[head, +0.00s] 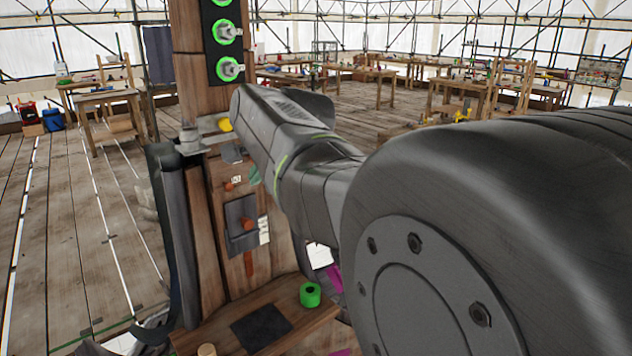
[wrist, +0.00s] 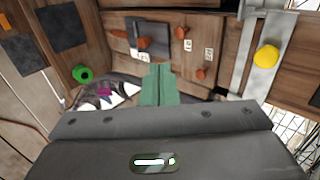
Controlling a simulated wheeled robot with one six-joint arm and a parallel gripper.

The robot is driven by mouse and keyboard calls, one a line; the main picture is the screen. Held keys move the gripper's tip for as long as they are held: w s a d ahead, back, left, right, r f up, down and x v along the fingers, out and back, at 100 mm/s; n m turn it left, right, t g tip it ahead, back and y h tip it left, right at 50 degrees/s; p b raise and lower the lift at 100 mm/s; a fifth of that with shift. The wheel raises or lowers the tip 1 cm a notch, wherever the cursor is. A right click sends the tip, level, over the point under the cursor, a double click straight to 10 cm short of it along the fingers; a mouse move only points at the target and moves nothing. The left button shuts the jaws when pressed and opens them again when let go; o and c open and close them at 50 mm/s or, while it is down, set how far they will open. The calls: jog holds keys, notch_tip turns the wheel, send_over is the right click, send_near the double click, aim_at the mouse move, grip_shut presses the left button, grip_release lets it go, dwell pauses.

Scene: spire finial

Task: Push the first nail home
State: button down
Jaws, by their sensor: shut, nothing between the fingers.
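Several copper-coloured nails stand out from the wooden post. One nail (wrist: 144,43) is at a dark plate (wrist: 160,32), just above my fingertips in the wrist view; it also shows in the head view (head: 248,224). Another nail (wrist: 180,32) is to its right, and a third (wrist: 200,74) is lower right. Small white labels sit near them; I cannot tell which nail is the first. My gripper (wrist: 158,68) has green fingers, shut and empty, pointing at the post. I see no contact with a nail. In the head view my arm hides most of the gripper.
A metal bracket (wrist: 245,52) with a yellow knob (wrist: 266,56) is at the right in the wrist view. A green roll (head: 310,294) stands on a wooden ledge (head: 215,335) below the post. Green-ringed fittings (head: 230,69) are higher on the post. Workbenches stand far behind.

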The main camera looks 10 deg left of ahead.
jog(key=shift+f, duration=0.1)
jog(key=p, duration=0.3)
send_near(230, 190)
jog(key=d+f+x, duration=0.1)
jog(key=x, duration=0.4)
jog(key=shift+w+a, duration=0.25)
jog(key=shift+a, duration=0.4)
